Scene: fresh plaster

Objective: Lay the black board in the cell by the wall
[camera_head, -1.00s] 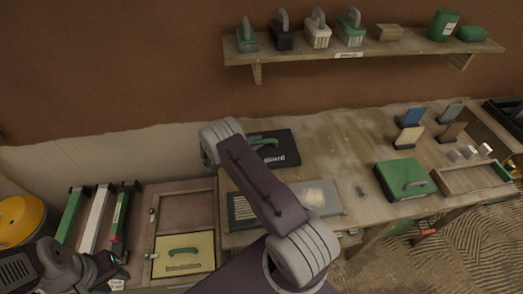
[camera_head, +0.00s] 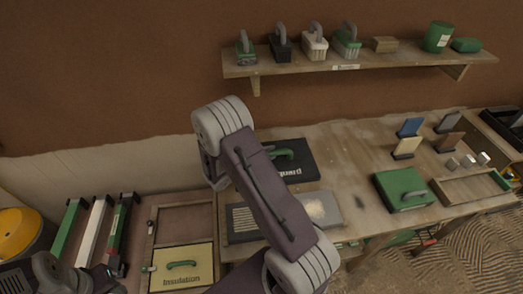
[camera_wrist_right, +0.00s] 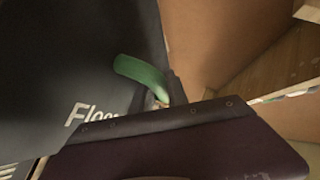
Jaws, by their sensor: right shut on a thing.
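The black board (camera_head: 305,168), with a green handle (camera_head: 287,153) and pale lettering, is at the back of the workbench, partly behind my right arm. The wrist view shows the board (camera_wrist_right: 75,60) close up, with part of its green handle (camera_wrist_right: 140,72). My right gripper (camera_wrist_right: 163,100) is shut on the board; its fingertips are mostly hidden. A wooden frame (camera_head: 150,236) at the left has two cells. The cell by the wall (camera_head: 185,221) is empty; the front cell holds a yellow board (camera_head: 170,276) marked "Insulation". My left arm shows at the bottom left; its jaws are unclear.
A grey tray (camera_head: 328,213) lies in front of the black board. A green case (camera_head: 400,187) and small upright blocks stand to the right. Long bars (camera_head: 95,226) lie left of the frame. A shelf (camera_head: 350,65) with several tools hangs above.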

